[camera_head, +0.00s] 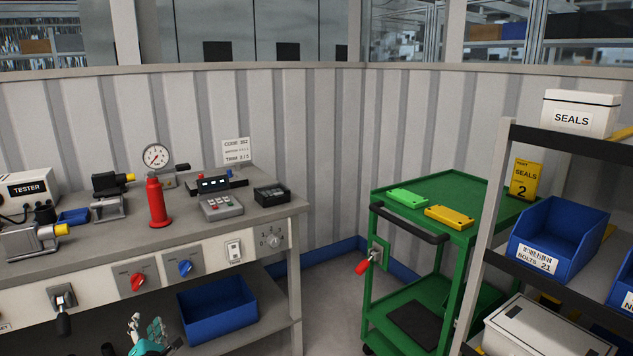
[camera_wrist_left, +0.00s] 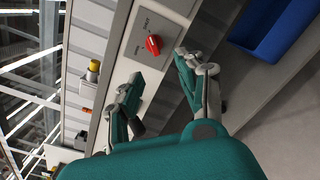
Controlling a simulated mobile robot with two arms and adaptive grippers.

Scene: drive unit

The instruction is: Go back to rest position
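My left gripper (camera_head: 146,332) shows at the bottom edge of the head view, in front of the workbench (camera_head: 135,241). Only its grey and teal fingers and part of the hand show there. In the left wrist view its two fingers (camera_wrist_left: 158,68) stand apart with nothing between them. The bench's front panel with a red knob (camera_wrist_left: 153,45) appears beyond the fingertips, and I cannot tell the exact gap to it. My right gripper is in neither view.
A blue bin (camera_head: 218,309) sits on the bench's lower shelf, near my left gripper. A black-handled lever (camera_head: 63,313) sticks out from the bench front. A green cart (camera_head: 437,188) and a shelf rack (camera_head: 493,200) stand at right. Floor shows between bench and cart.

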